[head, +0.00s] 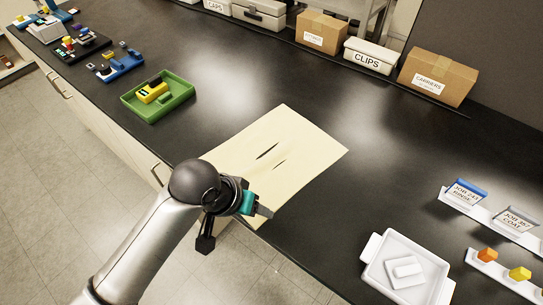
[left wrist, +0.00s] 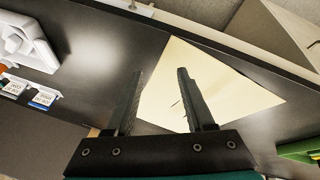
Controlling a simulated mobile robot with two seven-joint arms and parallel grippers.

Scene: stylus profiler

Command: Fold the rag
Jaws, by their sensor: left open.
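The rag (head: 290,150) is a pale yellow sheet lying spread on the black bench in the head view, with two dark creases or gaps near its middle. Its near corner is partly hidden behind my left arm. My left gripper (head: 262,209) is above the rag's near edge. In the left wrist view, the left gripper (left wrist: 158,75) has its two fingers apart with nothing between them. The rag (left wrist: 225,90) lies beyond and to the right of the fingers there. I cannot tell from these views whether a finger touches it. My right gripper is not in view.
A green tray (head: 183,101) with a yellow item is left of the rag. A white tray (head: 376,252) is at the lower right, near labelled stands (head: 465,193).

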